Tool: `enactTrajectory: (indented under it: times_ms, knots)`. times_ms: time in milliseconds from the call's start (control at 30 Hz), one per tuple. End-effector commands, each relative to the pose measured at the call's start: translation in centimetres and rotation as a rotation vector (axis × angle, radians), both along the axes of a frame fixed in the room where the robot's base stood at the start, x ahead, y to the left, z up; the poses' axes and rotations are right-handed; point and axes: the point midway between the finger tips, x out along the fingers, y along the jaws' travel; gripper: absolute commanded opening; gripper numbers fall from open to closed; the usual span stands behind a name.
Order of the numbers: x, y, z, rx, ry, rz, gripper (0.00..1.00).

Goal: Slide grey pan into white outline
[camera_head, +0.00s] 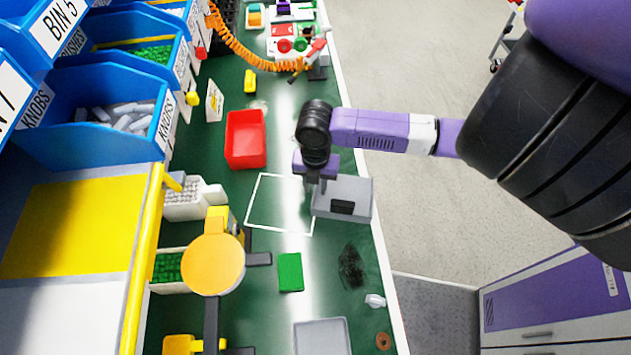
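A grey pan (357,191) sits on the green bench top near its right edge, with a small dark block (342,207) in it. The white outline (264,177) is a square drawn on the bench just left of the pan. The pan's left side lies close to or over the outline's right side. My purple gripper (321,184) points down at the pan's upper left corner. Its fingers are small and partly hidden, so I cannot tell whether they touch the pan or how far apart they are.
A red bin (245,140) stands above the outline. A yellow round-topped fixture (212,264) stands at lower left. A green block (290,272) lies below the outline, and another grey tray (322,338) lies at the bottom. Inside the outline the bench is clear.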

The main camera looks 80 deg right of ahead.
Motion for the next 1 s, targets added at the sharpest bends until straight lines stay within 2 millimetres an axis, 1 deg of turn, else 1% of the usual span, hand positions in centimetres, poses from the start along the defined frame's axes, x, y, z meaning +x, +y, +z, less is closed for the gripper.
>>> enactTrajectory:
  times_ms: [133,167,200,300,1000]
  knots:
    - [0.00,0.01,0.01,0.000,0.000,0.000,0.29]
    - [0.00,0.01,0.01,0.000,0.000,0.000,0.25]
    - [0.00,0.01,0.02,0.000,0.000,0.000,0.17]
    - [0.00,0.01,0.02,0.000,0.000,0.000,0.00]
    - [0.01,0.02,0.04,0.001,0.000,0.000,0.00]
